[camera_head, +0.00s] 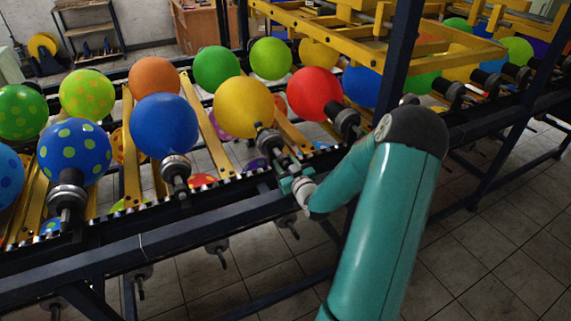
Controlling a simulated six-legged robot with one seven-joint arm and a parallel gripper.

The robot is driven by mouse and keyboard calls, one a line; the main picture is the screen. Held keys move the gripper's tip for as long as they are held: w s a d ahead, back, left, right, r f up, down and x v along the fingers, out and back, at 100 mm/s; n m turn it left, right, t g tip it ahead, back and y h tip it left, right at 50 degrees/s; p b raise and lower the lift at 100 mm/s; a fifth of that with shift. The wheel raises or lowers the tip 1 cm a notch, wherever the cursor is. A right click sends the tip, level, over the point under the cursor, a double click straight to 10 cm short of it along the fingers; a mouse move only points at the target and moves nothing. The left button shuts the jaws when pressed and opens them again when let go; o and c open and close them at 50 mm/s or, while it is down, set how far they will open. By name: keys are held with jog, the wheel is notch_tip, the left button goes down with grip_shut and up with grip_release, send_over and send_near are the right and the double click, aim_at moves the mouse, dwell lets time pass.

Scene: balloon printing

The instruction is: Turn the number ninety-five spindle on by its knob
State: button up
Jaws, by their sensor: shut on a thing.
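My gripper (296,183) is at the end of my teal arm, at the front rail of the balloon machine. It is shut at the lower end of a spindle (270,143) that carries a yellow balloon (243,106). The held part, at the knob end of this spindle, is mostly hidden by the fingers. No spindle number is readable. Neighbouring spindles carry a blue balloon (164,125) to the left and a red balloon (314,93) to the right.
A dark front rail (142,246) runs across below the spindles. A dark upright post (398,52) stands behind my arm. A yellow frame (440,47) hangs over the right side. Tiled floor (490,260) is open at the lower right.

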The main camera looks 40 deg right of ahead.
jog(key=m, duration=0.9)
jog(key=shift+m, duration=0.4)
dwell(0.4)
jog(key=o, duration=1)
jog(key=shift+s, duration=0.1)
jog(key=v, duration=1.3)
jog(key=shift+s+a, duration=0.15)
jog(key=shift+s, duration=0.15)
